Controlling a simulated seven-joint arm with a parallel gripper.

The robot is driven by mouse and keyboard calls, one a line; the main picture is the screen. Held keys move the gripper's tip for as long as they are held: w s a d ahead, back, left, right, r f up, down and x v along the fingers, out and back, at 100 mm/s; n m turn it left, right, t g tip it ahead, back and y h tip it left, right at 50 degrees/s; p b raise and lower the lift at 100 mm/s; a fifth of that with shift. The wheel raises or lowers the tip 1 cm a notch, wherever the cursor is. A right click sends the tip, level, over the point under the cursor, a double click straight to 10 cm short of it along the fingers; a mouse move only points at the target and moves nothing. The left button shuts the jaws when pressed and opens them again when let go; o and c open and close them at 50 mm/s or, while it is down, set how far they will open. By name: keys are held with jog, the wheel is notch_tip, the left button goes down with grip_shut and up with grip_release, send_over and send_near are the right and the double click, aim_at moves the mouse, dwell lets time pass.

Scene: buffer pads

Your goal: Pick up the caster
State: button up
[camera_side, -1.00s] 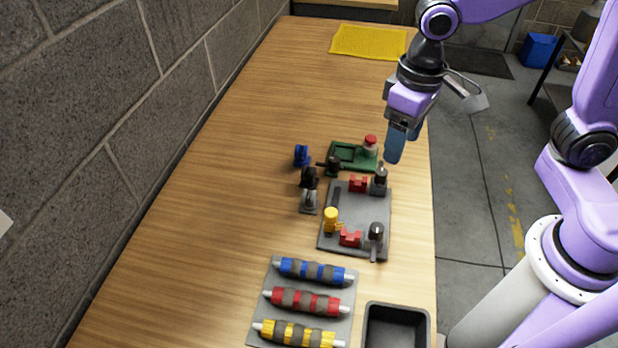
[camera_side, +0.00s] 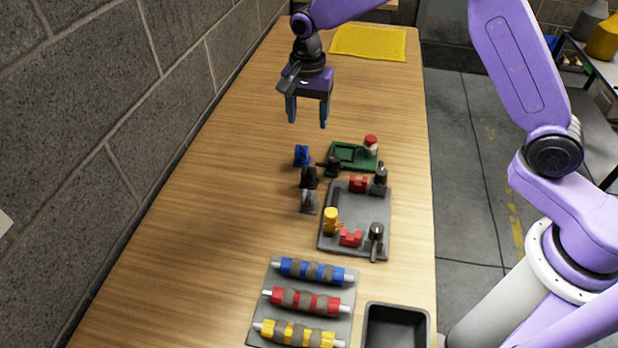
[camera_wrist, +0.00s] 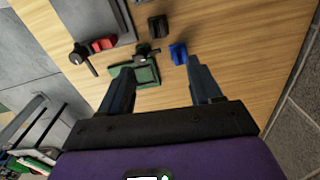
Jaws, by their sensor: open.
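Three small caster-like pieces stand in a row on the wooden table in the side view: a blue one (camera_side: 302,155), a black one (camera_side: 309,178) and a grey one (camera_side: 309,202). I cannot tell which of them the task means. The wrist view shows the blue one (camera_wrist: 178,53) beyond my fingers and the black one (camera_wrist: 157,26) farther off. My gripper (camera_side: 308,118) is open and empty, fingers pointing down, above the table and behind the row in the side view. In the wrist view its fingers (camera_wrist: 160,72) are wide apart.
A green fixture (camera_side: 345,163) with a red-topped post is right of the row. A grey plate (camera_side: 355,230) with red blocks and posts lies nearer. A rack with blue, red and yellow rollers (camera_side: 308,301) and a black bin (camera_side: 397,308) are in front. The left table is clear.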

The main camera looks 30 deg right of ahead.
send_over(309, 168)
jog(key=f, duration=1.1)
jog(key=shift+w+f, duration=0.1)
jog(key=shift+w, duration=0.15)
jog(key=shift+s+f, duration=0.2)
jog(key=shift+f, duration=2.4)
jog(key=c, duration=1.1)
